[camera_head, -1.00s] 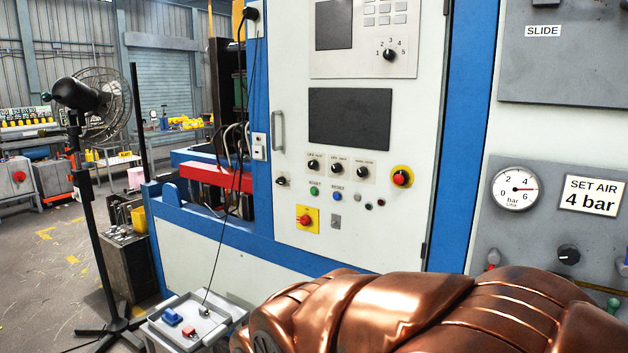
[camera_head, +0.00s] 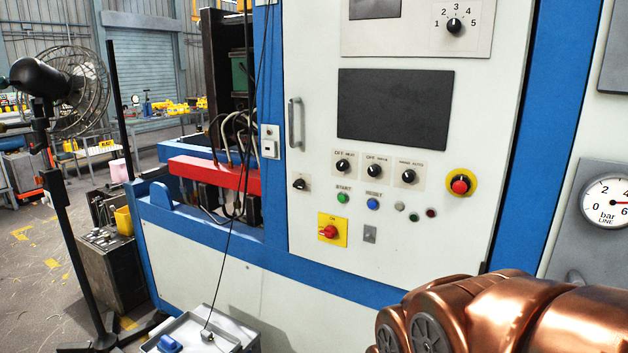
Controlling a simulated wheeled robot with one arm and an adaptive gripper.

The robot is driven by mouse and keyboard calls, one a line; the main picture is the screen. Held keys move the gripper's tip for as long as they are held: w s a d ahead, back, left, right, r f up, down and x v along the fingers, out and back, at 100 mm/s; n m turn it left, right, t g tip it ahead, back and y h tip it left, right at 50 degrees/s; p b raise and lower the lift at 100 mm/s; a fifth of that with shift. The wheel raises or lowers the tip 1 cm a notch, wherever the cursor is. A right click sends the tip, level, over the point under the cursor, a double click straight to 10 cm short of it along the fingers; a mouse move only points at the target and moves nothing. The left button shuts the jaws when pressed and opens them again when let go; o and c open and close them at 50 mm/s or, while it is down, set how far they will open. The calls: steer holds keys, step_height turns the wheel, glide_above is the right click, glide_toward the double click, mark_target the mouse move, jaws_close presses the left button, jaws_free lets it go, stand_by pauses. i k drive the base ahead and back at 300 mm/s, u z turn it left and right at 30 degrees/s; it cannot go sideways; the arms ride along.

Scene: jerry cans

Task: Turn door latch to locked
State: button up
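The cabinet door (camera_head: 330,215) is a pale panel in a blue frame, and it looks closed. The door latch (camera_head: 300,184) is a small dark knob on a light plate near the door's left edge, below the door handle (camera_head: 295,123). The knob looks turned roughly sideways; its exact setting is too small to read. Copper-coloured links of my arm fill the lower right of the head view, to the right of the latch and nearer to me. My gripper is not in view.
Selector knobs (camera_head: 374,170), a red emergency button (camera_head: 460,186) and a yellow-backed red switch (camera_head: 331,231) sit on the door. A grey tray (camera_head: 185,325) stands low in front. A fan (camera_head: 70,88) on a stand is at left.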

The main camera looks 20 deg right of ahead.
mark_target(300, 183)
steer(key=u, duration=0.5)
steer(key=i, duration=0.9)
steer(key=u, duration=0.9)
